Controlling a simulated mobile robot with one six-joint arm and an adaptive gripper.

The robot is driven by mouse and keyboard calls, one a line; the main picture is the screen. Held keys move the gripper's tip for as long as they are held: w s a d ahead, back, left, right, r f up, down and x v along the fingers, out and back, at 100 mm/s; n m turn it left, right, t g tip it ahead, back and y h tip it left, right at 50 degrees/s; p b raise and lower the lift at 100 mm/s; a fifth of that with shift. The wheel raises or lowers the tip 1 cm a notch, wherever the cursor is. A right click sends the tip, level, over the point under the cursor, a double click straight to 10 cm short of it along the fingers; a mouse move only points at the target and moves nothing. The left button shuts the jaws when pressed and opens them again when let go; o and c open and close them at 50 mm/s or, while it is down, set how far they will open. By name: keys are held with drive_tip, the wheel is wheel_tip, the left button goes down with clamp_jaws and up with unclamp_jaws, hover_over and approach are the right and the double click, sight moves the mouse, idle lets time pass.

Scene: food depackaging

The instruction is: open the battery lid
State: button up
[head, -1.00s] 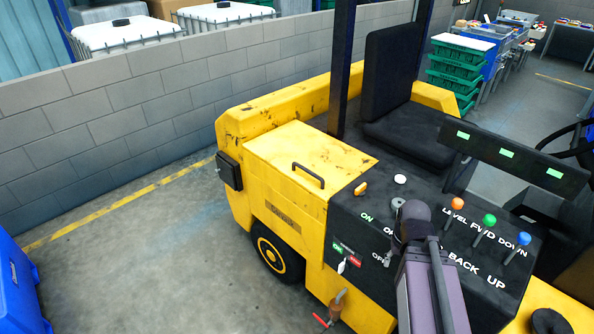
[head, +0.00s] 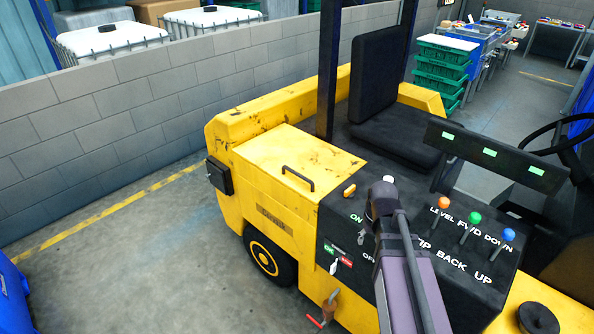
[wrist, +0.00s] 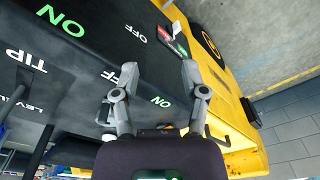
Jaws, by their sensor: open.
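The battery lid (head: 283,150) is the yellow top panel on the truck's rear body, with a black bar handle (head: 298,178). It lies flat and closed. Part of the lid also shows at lower right in the wrist view (wrist: 238,142), with a dark bar that looks like its handle (wrist: 214,137). My gripper (wrist: 160,72) is open and empty, its two fingers spread above the black console. In the head view my gripper is above the console, right of and nearer than the lid, apart from the handle. My arm hides part of the console.
The black console (head: 455,262) carries several coloured levers (head: 475,220) and a red-green switch plate (head: 338,255). A seat (head: 395,140) and dark post (head: 328,70) stand behind the lid. A grey block wall (head: 120,130) runs behind the truck. The floor at left is clear.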

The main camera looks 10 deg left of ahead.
drive_tip(key=w+a+r+n+t+y+p, duration=0.1)
drive_tip(key=w+a+r+n+p, duration=0.15)
drive_tip(key=w+a, duration=0.45)
drive_tip(key=w+a+r+n+t+p, duration=0.1)
drive_tip(key=w+a+r+n, duration=0.15)
drive_tip(key=w, duration=0.75)
drive_tip(key=n+t+y+p, duration=0.1)
drive_tip(key=n+t+p, duration=0.1)
drive_tip(key=n+p, duration=0.15)
approach(298, 174)
wheel_tip(298, 174, up, 5)
drive_tip(key=shift+s+d+f+n+b, duration=0.25)
drive_tip(key=shift+s+d+b, duration=0.1)
drive_tip(key=shift+s, duration=0.2)
drive_tip(key=shift+f, duration=0.2)
drive_tip(key=b+x, duration=1.2)
drive_tip(key=x, duration=0.1)
drive_tip(key=shift+f, duration=0.2)
